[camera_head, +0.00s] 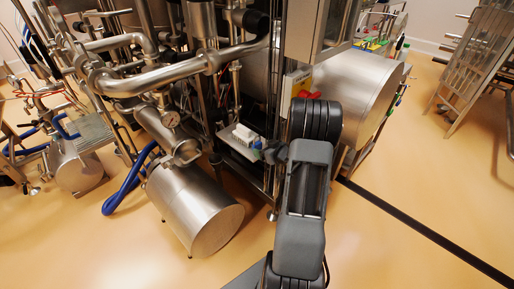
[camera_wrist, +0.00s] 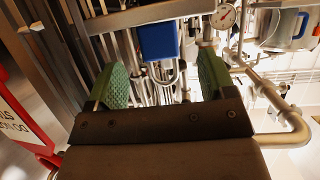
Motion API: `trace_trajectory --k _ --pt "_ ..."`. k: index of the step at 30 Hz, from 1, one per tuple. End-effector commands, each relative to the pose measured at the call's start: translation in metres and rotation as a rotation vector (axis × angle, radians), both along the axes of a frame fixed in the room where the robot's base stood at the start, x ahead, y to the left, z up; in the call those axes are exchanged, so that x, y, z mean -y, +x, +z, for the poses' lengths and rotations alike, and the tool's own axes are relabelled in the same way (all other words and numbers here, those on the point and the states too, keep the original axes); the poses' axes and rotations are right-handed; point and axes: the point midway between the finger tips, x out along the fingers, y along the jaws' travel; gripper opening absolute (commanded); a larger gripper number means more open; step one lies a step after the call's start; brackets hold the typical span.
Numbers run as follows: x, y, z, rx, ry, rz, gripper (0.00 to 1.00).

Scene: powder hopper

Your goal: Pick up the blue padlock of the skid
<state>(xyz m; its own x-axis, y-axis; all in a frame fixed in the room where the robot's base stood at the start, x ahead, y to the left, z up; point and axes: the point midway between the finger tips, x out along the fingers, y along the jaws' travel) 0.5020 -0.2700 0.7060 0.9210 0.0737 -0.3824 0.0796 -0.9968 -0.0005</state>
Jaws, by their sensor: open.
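The blue padlock (camera_wrist: 158,40) shows at the top middle of the wrist view, with its metal shackle (camera_wrist: 163,78) below the body in the picture. My gripper (camera_wrist: 164,80) is open, its two green pads apart on either side. The padlock appears in the gap between the pads in the picture, beyond the fingers; I see no contact. In the head view a small blue spot beside a white tray may be the padlock, but it is too small to be sure. My arm hides much around it there.
Metal bars and pipes crowd the wrist view, with a round gauge (camera_wrist: 225,16) at upper right and a red-edged sign (camera_wrist: 22,120) at left. In the head view the white tray (camera_head: 237,147) and a steel drum (camera_head: 197,209) stand left of my arm. The front floor is open.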

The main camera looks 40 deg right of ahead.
Motion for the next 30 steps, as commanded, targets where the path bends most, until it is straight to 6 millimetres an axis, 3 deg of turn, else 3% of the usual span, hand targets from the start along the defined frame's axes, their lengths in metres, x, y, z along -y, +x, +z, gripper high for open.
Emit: trace_trajectory --k 5,15,25,30 --pt "-0.001 0.009 -0.004 0.0 -0.001 0.0 0.77" --pt "-0.003 0.048 -0.017 0.0 -0.001 0.0 0.77" --pt "-0.003 0.053 -0.018 -0.001 0.0 -0.001 0.77" --pt "-0.003 0.053 -0.018 -0.001 0.0 -0.001 0.62"
